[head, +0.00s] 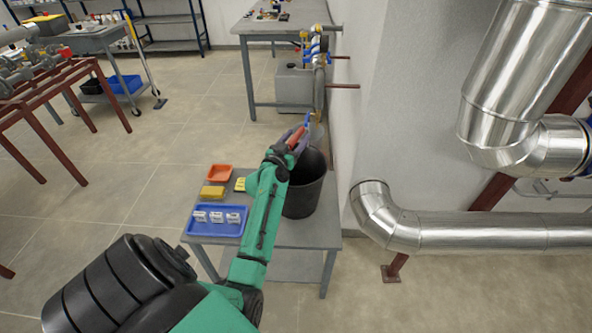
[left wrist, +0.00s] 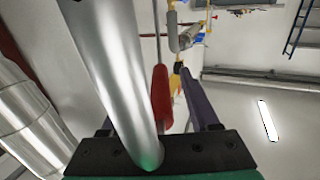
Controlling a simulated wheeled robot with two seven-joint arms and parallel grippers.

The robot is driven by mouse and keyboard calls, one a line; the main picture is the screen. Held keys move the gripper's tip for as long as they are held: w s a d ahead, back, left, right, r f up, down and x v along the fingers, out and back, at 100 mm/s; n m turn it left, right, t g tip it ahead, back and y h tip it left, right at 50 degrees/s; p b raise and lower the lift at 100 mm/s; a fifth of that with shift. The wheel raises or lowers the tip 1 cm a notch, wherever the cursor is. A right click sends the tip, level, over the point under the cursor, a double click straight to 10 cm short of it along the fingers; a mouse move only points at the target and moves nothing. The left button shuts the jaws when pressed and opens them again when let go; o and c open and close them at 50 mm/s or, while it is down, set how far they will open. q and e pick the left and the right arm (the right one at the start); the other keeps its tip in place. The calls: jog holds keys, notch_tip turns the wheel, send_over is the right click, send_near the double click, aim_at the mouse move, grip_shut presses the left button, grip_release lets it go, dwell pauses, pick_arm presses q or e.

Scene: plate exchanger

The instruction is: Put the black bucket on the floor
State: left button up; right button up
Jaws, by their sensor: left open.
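The black bucket (head: 306,196) stands upright on a small grey table (head: 283,262), close to the wall. My left forearm hides part of its left side. My left gripper (head: 302,132) is above and behind the bucket, near the pipework; it is open. In the left wrist view its two dark purple fingers (left wrist: 184,112) stand apart, with a red handle-like piece (left wrist: 162,92) between them. I cannot tell whether they touch it. The bucket does not show in the left wrist view. My right gripper is not in view.
The table also holds a blue tray (head: 216,234) with white parts, a yellow block (head: 212,192) and an orange-red tray (head: 219,171). Silver pipes (head: 470,232) run on the right. A grey tank (head: 294,86) stands behind. The floor (head: 110,185) left of the table is clear.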

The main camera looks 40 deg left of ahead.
pick_arm(q)
jog(key=shift+s, duration=0.1)
grip_shut()
dwell(1.2)
jog(key=shift+r, duration=0.1)
